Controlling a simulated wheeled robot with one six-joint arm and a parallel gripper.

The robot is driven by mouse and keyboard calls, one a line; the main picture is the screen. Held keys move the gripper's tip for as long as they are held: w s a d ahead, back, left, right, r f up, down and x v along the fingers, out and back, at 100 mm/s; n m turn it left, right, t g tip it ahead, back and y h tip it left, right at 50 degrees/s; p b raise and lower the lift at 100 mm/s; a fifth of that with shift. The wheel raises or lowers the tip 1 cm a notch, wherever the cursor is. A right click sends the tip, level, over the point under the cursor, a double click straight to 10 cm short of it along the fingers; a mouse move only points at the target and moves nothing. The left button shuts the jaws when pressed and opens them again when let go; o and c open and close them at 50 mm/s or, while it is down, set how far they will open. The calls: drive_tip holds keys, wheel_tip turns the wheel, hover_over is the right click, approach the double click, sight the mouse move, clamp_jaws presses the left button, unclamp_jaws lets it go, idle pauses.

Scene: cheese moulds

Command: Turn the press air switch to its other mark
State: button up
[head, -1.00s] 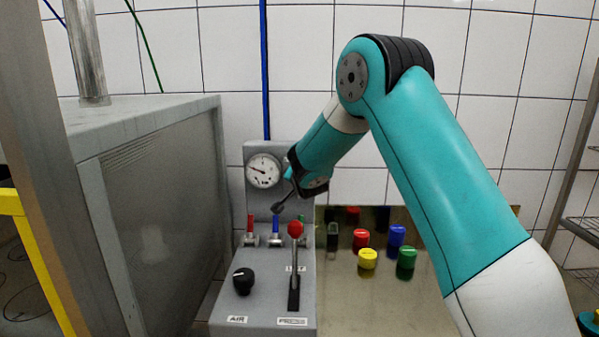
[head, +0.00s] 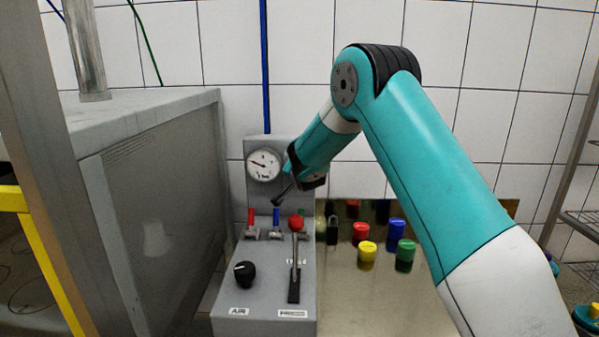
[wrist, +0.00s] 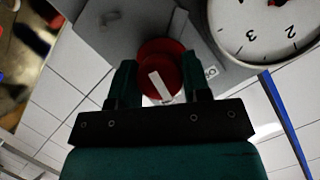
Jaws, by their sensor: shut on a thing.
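A red round knob (wrist: 160,62) with a white bar across its face sits beside the pressure gauge in the wrist view, with a small "0" mark (wrist: 211,72) near it. My gripper (wrist: 157,72) is shut on this knob, one finger on each side. In the head view my gripper (head: 281,199) is at the upright back panel (head: 284,150), just right of and below the gauge (head: 263,164); the red knob cannot be made out there. A black knob (head: 245,273) with a white line stands above the "AIR" label (head: 239,311).
A red-topped lever (head: 296,224) stands upright in a slot in front of my gripper. Small red (head: 251,217) and blue (head: 276,218) handles are just below it. Several coloured cylinders (head: 367,250) stand on the metal sheet to the right. A grey cabinet (head: 160,210) is at left.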

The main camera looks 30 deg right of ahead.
drive_tip(key=shift+f+n+g+h+b, duration=0.15)
drive_tip(key=shift+n+g+h+b, duration=0.35)
drive_tip(key=shift+n+b, duration=0.6)
drive_tip(key=shift+n+g+h+b, duration=0.3)
drive_tip(key=shift+n+h+b, duration=0.3)
drive_tip(key=shift+n+b, duration=0.25)
drive_tip(key=n+h, duration=0.1)
drive_tip(key=n, duration=0.1)
drive_tip(key=n+g+h+b, duration=0.1)
drive_tip(key=n, duration=0.1)
drive_tip(key=shift+d+h, duration=0.1)
drive_tip(key=shift+h, duration=0.2)
drive_tip(key=shift+r+n, duration=0.2)
drive_tip(key=shift+n, duration=0.05)
drive_tip(key=o, duration=0.9)
drive_tip(key=shift+s, duration=0.1)
wheel_tip(320, 180, up, 20)
drive_tip(key=shift+f+b, duration=0.1)
drive_tip(key=shift+b, duration=0.45)
